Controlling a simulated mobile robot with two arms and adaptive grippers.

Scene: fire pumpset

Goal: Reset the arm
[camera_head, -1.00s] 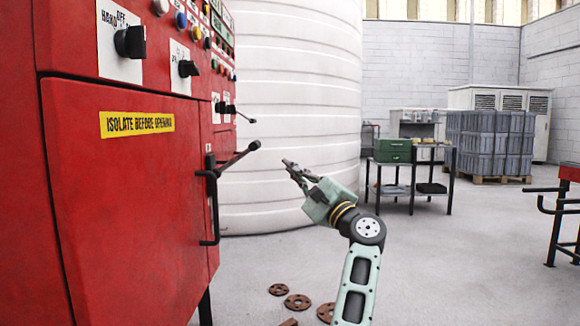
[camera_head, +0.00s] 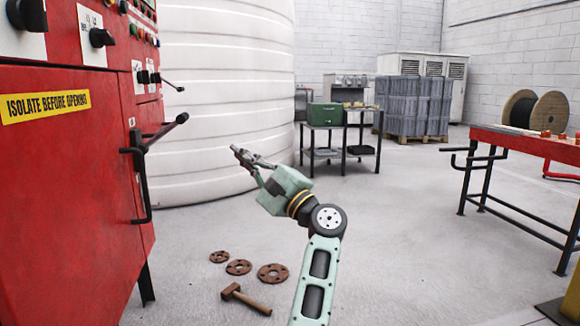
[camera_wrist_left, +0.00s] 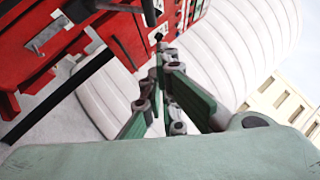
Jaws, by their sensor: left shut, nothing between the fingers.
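My left arm rises from the bottom of the head view, and its pale green left gripper (camera_head: 238,152) points to the upper left, toward the red cabinet. The fingers are together and hold nothing. The gripper is in free air, apart from the black lever handle (camera_head: 180,118) on the red cabinet (camera_head: 70,170). In the left wrist view the closed fingers (camera_wrist_left: 163,62) show in the middle, in front of the cabinet (camera_wrist_left: 95,25) and the white tank (camera_wrist_left: 235,45). My right gripper is not in view.
A ribbed white tank (camera_head: 220,90) stands behind the gripper. Rusty flanges (camera_head: 238,267) and a hammer (camera_head: 245,298) lie on the floor. Floor between is clear.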

